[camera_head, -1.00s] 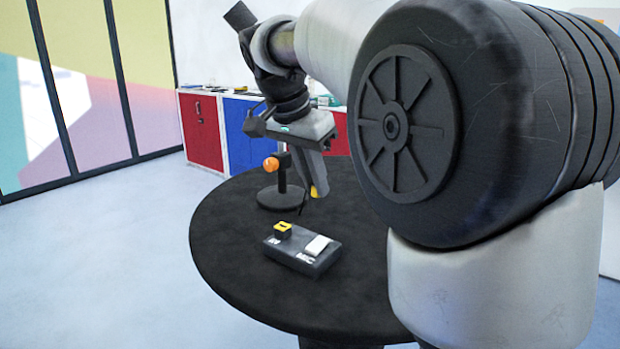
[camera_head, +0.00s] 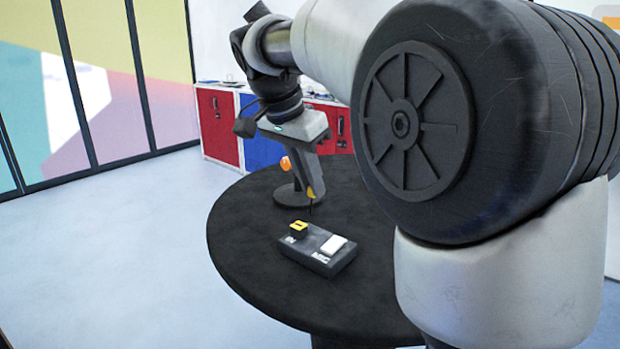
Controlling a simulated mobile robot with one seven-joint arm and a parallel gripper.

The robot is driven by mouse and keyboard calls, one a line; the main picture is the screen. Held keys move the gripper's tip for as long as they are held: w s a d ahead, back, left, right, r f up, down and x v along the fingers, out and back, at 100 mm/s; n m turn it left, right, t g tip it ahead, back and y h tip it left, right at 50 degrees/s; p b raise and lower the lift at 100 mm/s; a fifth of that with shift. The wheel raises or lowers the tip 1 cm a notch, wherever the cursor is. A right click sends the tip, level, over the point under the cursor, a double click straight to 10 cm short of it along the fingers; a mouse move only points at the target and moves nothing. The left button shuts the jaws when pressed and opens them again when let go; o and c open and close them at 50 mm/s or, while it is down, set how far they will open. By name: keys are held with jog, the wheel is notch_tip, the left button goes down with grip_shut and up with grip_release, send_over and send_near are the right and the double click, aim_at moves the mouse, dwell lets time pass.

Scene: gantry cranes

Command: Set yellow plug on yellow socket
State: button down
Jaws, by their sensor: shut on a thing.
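My gripper (camera_head: 308,184) is shut on the yellow plug (camera_head: 310,192), of which only a small yellow part shows at the fingertips. A thin dark piece hangs below it. The gripper points down and is held above the table, up and slightly right of the yellow socket in the picture. The yellow socket (camera_head: 299,228) is a small yellow-topped block at the left end of a dark box on the round black table. The plug and the socket are apart.
The dark box (camera_head: 318,257) also carries a white switch (camera_head: 333,245) on its right. A black stand with an orange knob (camera_head: 285,164) is behind the gripper. The round black table (camera_head: 250,250) is clear left of the box. Red and blue cabinets (camera_head: 217,125) line the back.

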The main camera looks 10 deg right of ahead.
jog(key=shift+a+r+p, duration=0.15)
jog(key=shift+a+p, duration=0.25)
jog(key=shift+a, duration=1.05)
jog(key=shift+f+b, duration=0.9)
jog(key=shift+f, duration=0.3)
jog(key=shift+f+b, duration=1.15)
jog(key=shift+f, duration=0.8)
dwell(2.7)
jog(key=c, duration=1.2)
grip_release()
